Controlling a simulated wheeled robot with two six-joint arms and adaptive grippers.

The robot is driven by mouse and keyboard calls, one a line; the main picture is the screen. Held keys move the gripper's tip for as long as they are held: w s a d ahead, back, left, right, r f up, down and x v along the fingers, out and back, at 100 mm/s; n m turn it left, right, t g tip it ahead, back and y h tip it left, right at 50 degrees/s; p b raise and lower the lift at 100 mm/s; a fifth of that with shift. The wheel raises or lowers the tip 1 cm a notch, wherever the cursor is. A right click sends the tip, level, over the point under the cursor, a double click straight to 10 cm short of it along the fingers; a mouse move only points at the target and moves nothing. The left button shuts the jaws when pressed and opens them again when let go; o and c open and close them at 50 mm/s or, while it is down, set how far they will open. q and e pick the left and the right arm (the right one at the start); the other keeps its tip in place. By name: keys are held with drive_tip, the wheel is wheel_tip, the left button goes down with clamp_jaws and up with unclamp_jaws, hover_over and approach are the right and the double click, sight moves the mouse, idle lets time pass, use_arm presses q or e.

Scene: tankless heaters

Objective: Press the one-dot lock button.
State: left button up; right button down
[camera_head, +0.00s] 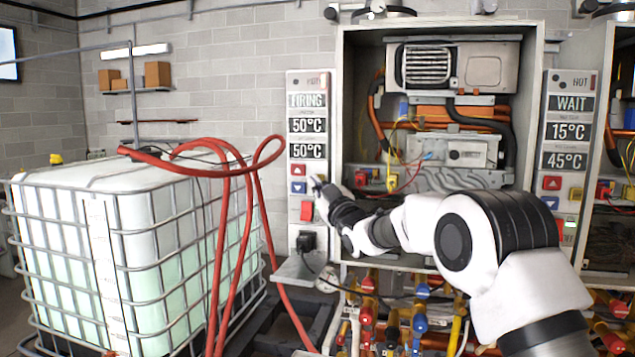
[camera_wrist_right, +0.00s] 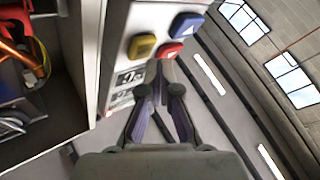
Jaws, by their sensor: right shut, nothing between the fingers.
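The left control panel (camera_head: 308,100) shows FIRING and two 50°C readings. It bears a red up-triangle button (camera_head: 298,169), a blue down-triangle button (camera_head: 299,187) and a lower red switch (camera_head: 307,211). The right wrist view shows a blue button (camera_wrist_right: 186,24), a red button (camera_wrist_right: 168,50) and a yellow button (camera_wrist_right: 142,47). No single-dot mark is readable on any of them. My right gripper (camera_head: 319,183) is shut and empty in front of this panel, right of the blue button. Its fingertips (camera_wrist_right: 160,70) appear close to the red and yellow buttons; contact cannot be told. My left gripper is out of view.
An open heater cabinet (camera_head: 340,90) stands right of the panel. A second panel (camera_head: 571,82) reads WAIT, 15°C and 45°C. Red hoses (camera_head: 225,240) loop over a caged white tank (camera_head: 95,170) at left. A grey bracket (camera_head: 297,270) juts out below the panel.

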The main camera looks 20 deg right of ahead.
idle(0.4)
drive_tip(key=shift+w+d, duration=0.3)
drive_tip(key=shift+w, duration=0.1)
drive_tip(key=shift+w+d+p, duration=0.1)
drive_tip(key=shift+w+p, duration=0.05)
drive_tip(key=shift+p, duration=0.25)
idle(0.3)
drive_tip(key=shift+s+a+b, duration=0.45)
drive_tip(key=shift+s+b, duration=0.15)
drive_tip(key=shift+b, duration=0.25)
